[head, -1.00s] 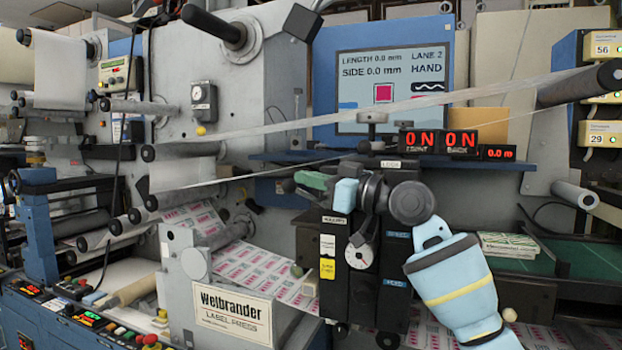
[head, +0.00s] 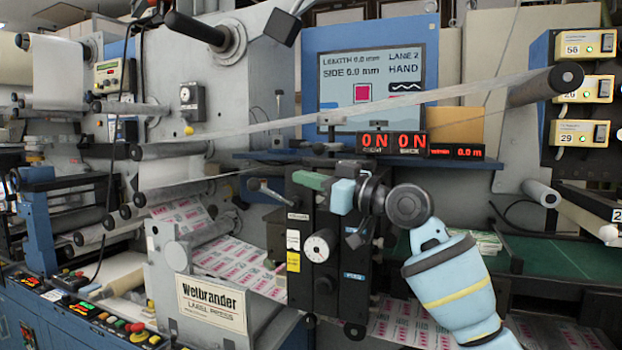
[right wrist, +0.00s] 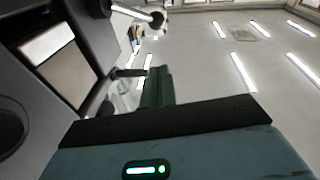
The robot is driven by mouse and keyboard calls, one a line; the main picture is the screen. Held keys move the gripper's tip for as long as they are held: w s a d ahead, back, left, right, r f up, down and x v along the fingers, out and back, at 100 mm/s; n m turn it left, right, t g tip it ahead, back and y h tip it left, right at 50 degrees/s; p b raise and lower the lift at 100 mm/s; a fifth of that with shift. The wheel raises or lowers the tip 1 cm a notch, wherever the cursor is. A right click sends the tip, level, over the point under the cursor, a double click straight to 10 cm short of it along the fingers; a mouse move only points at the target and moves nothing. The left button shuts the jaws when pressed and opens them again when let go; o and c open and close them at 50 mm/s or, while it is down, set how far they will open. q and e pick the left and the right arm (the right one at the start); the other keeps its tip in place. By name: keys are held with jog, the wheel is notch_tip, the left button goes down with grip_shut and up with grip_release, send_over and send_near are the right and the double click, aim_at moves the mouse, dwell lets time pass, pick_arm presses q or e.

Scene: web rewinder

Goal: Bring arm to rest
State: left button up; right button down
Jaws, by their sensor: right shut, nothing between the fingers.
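My right arm comes in from the lower right in the head view. Its right gripper (head: 307,180) has green fingers and a light blue body, and points left. It is shut and empty, in front of the upper part of the black lever unit (head: 350,285); I cannot tell the gap between them. The shut green fingers also show in the right wrist view (right wrist: 157,80), with a grey panel to the left and the bright ceiling beyond. My left gripper is not in view.
A Weibrander label press (head: 212,308) stands lower left. Printed label web (head: 235,262) runs behind the black unit. A pale web strip (head: 350,112) stretches up to a dark roller (head: 545,86). A screen (head: 370,90) is behind, and numbered boxes (head: 583,88) hang at the right.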

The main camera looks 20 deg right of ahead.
jog(key=shift+s+d, duration=0.15)
jog(key=shift+s, duration=0.05)
jog(key=s+a+f+m+g+h, duration=0.1)
jog(key=s+f+g+h, duration=0.15)
jog(key=f, duration=0.95)
jog(key=s+a+f+m+g+h, duration=0.1)
jog(key=s+f, duration=0.2)
jog(key=f, duration=0.8)
jog(key=s+a+f+g+h, duration=0.1)
jog(key=s+a+f+h, duration=0.1)
jog(key=f, duration=1)
jog(key=s+d+f+m+g+h, duration=0.1)
jog(key=s+f+m+g+h, duration=0.1)
jog(key=s+f, duration=0.8)
jog(key=s+d+f+m+g+h, duration=0.1)
jog(key=s+d+f+g+h, duration=0.2)
jog(key=s, duration=0.7)
jog(key=s+d+f+m+g+h, duration=0.1)
jog(key=s+d+f+m, duration=0.1)
jog(key=s+f, duration=0.6)
jog(key=s+d+f+m+g+h, duration=0.1)
jog(key=s+d+f+g+h, duration=0.15)
jog(key=s, duration=0.95)
jog(key=w+a+f+t+y, duration=0.2)
jog(key=w+f+t, duration=0.4)
jog(key=f, duration=0.4)
jog(key=shift+a+t+y, duration=0.2)
jog(key=shift+t+y, duration=0.2)
jog(key=shift+t, duration=0.4)
